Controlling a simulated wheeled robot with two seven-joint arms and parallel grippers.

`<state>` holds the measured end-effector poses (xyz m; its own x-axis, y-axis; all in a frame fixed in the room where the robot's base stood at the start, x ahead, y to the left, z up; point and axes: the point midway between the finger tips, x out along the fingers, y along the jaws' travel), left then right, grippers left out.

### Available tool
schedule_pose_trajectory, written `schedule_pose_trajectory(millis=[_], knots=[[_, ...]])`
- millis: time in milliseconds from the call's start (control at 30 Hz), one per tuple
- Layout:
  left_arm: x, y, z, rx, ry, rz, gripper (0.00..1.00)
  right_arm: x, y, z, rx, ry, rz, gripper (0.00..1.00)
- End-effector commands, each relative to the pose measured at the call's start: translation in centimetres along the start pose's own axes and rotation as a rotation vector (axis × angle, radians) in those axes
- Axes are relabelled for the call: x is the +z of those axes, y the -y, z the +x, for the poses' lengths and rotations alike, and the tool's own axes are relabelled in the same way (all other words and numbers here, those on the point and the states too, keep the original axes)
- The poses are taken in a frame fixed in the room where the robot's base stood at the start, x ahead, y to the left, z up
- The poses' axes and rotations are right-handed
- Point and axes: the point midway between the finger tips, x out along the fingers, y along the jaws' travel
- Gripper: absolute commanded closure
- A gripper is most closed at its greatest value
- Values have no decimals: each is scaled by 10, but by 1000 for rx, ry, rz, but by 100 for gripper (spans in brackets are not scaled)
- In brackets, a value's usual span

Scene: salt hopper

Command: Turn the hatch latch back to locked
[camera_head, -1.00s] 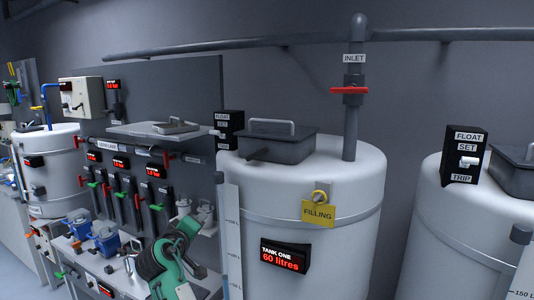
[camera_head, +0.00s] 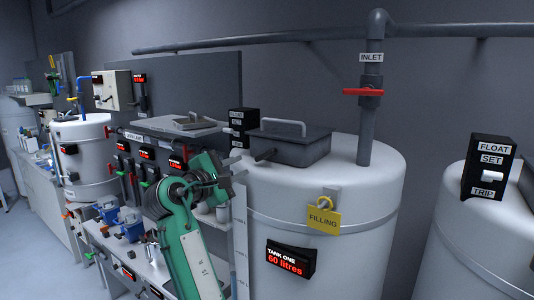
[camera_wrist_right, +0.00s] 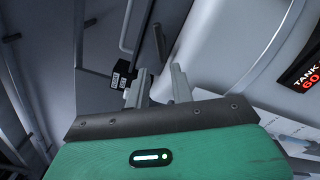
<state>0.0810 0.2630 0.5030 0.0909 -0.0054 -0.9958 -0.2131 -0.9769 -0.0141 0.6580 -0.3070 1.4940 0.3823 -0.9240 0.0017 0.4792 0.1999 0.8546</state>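The hatch (camera_head: 292,148) is a dark grey lid with a pale handle on top of tank one (camera_head: 350,185). Its latch (camera_head: 265,155) is a short dark lever sticking out at the lid's front left. My right gripper (camera_head: 234,167) is just left of the latch, at the tank's top left edge, apart from the lever. In the right wrist view its two grey fingers (camera_wrist_right: 158,86) stand apart with nothing clearly between them. I cannot tell the latch for certain in that view. My left gripper is out of view.
A black float switch box (camera_head: 242,125) stands behind my right gripper. A yellow FILLING tag (camera_head: 323,219) hangs on the tank front above a red display (camera_head: 290,260). The inlet pipe (camera_head: 368,130) with a red valve handle rises right of the hatch. A bench with valves lies left.

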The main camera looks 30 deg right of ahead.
Motion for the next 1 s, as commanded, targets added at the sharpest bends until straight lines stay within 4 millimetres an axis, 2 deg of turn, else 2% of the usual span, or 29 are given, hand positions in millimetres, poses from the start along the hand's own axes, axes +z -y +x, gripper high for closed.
schedule_pose_trajectory(millis=[33,300,500,700,1000], knots=[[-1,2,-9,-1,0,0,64,3,-3,10,-2,3,-1,76],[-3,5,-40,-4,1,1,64,4,-4,68,-2,3,-1,76],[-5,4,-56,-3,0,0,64,2,-3,102,-1,1,-1,76],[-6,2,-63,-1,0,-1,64,1,-1,119,-1,0,2,76],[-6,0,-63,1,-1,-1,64,0,0,122,0,-1,2,76]])
